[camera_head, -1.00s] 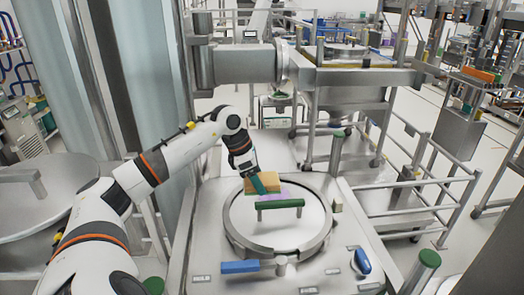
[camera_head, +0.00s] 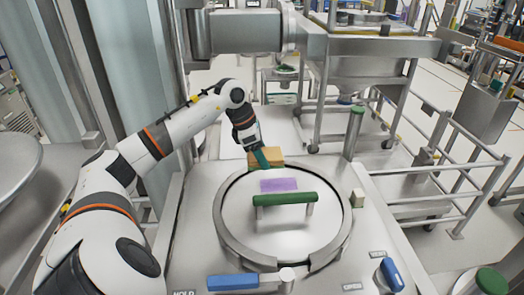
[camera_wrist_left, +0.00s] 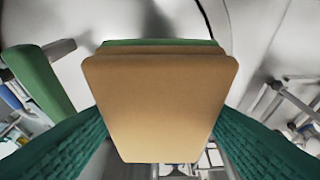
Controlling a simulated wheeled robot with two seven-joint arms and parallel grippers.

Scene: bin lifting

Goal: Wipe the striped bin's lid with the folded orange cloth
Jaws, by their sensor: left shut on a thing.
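The folded orange cloth (camera_head: 270,154) is a thick tan-orange pad in the head view. My left gripper (camera_head: 259,158) is shut on it, with green fingers on its sides. The cloth also fills the middle of the left wrist view (camera_wrist_left: 160,105), with a green layer along its far edge. The round grey metal lid (camera_head: 270,232) has a green bar handle (camera_head: 285,199) and a flat purple patch (camera_head: 279,185) behind that. The cloth is at the lid's far edge, apart from the patch; whether it touches the lid I cannot tell. I see no stripes. My right gripper is out of view.
A blue handle (camera_head: 233,282) is at the front left of the lid and another blue one (camera_head: 391,274) at the front right. A small beige block (camera_head: 357,198) stands right of the rim. Metal railings (camera_head: 450,165) stand farther right.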

